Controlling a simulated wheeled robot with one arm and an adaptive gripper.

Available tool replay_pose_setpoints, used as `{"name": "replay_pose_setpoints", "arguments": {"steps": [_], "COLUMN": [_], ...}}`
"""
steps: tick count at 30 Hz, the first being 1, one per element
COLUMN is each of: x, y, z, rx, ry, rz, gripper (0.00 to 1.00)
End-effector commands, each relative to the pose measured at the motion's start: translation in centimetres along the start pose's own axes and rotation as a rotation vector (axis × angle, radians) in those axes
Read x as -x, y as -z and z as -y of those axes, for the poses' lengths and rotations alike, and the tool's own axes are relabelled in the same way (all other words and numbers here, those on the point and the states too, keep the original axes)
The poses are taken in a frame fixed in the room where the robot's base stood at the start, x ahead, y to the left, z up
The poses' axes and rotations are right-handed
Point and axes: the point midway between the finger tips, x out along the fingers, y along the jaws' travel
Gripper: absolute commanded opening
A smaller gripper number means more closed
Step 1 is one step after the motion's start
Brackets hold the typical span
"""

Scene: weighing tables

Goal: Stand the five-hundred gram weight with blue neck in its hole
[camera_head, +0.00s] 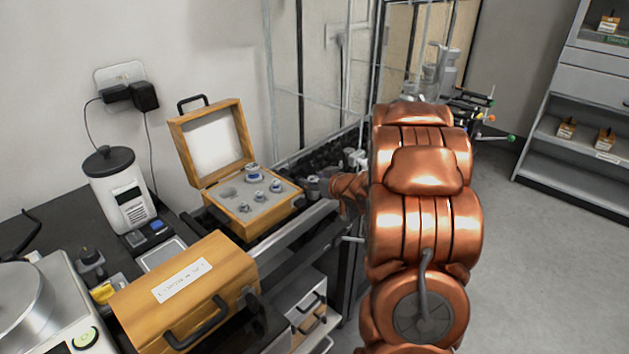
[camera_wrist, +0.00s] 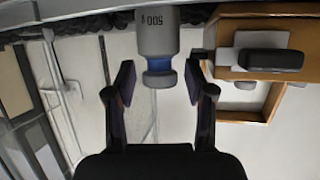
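The five-hundred gram weight (camera_wrist: 157,40) is a grey cylinder marked "500 g" with a blue neck and a grey knob. In the wrist view its knob lies between the two fingertips of my gripper (camera_wrist: 158,82), with a gap on each side, so the gripper is open around it. In the head view my gripper (camera_head: 325,187) is low at the right of the open wooden weight box (camera_head: 262,230), and a small grey shape there seems to be the weight (camera_head: 313,186). The box holds several blue-necked weights and one empty round hole (camera_head: 228,192) at its left.
A closed wooden case (camera_head: 225,270) stands in front of the open box. A white canister (camera_head: 122,195) and a balance (camera_head: 45,310) are at left. A glass-sided frame rises behind my gripper. The box's raised lid (camera_head: 212,143) stands at its back.

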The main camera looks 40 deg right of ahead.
Motion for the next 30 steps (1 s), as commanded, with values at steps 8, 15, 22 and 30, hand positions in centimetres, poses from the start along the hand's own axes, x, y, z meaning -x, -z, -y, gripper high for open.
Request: {"name": "replay_pose_setpoints", "arguments": {"steps": [8, 15, 22, 30], "x": [0.0, 1.4, 5.2, 9.6], "y": [0.0, 0.4, 0.3, 0.3], "z": [0.0, -0.1, -0.1, -0.1], "rx": [0.0, 0.001, -0.002, -0.001], "ry": [0.0, -0.003, -0.003, -0.002], "rz": [0.0, -0.002, 0.0, 0.002], "gripper": [0.58, 0.58, 0.58, 0.58]}}
